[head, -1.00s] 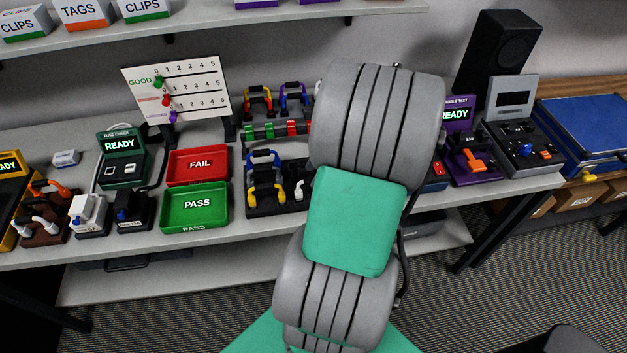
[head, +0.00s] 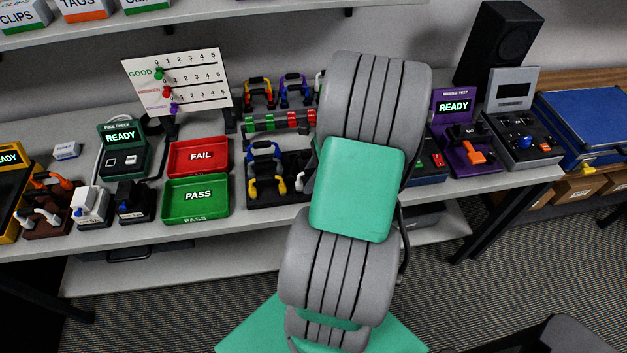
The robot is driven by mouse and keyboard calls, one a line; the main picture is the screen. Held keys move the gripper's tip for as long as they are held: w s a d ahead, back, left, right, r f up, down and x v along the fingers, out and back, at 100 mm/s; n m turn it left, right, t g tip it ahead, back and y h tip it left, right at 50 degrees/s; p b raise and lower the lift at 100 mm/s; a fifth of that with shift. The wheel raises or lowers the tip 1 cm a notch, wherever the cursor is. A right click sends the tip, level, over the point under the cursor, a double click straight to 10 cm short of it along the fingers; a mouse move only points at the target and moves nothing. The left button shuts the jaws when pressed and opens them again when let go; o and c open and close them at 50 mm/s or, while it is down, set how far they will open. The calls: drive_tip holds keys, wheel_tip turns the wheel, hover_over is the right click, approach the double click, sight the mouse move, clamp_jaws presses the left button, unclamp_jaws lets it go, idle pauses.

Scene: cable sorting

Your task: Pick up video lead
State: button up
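Several coloured leads with handle-like shapes sit in the dark rack at the middle of the bench: a blue one (head: 263,149), a yellow one (head: 264,186), and at the back a yellow-and-red one (head: 259,92) and a purple one (head: 293,88). A white lead (head: 301,181) is partly hidden by my arm. I cannot tell which of these is the video lead. My arm stands in front of the bench, right of the middle, and covers part of the rack. My gripper is hidden behind it.
A red FAIL tray (head: 199,157) and a green PASS tray (head: 196,200) lie left of the rack. Test devices, including a purple one (head: 470,145), stand at the right. A score board (head: 178,80) stands behind the trays. A shelf overhangs the back.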

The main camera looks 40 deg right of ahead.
sight(311, 170)
clamp_jaws()
drive_tip(key=shift+r, duration=0.15)
idle(0.4)
drive_tip(key=shift+r, duration=0.3)
wheel_tip(311, 170, up, 3)
drive_tip(key=shift+d+f+b, duration=0.15)
drive_tip(key=shift+f+b, duration=0.05)
drive_tip(key=shift+b, duration=0.1)
drive_tip(key=s+d+r+p, duration=0.2)
drive_tip(key=s+r+p, duration=0.3)
drive_tip(key=s+r, duration=0.7)
drive_tip(key=shift+s+d+r, duration=0.25)
drive_tip(key=shift+s+d, duration=0.05)
drive_tip(key=shift+s, duration=0.5)
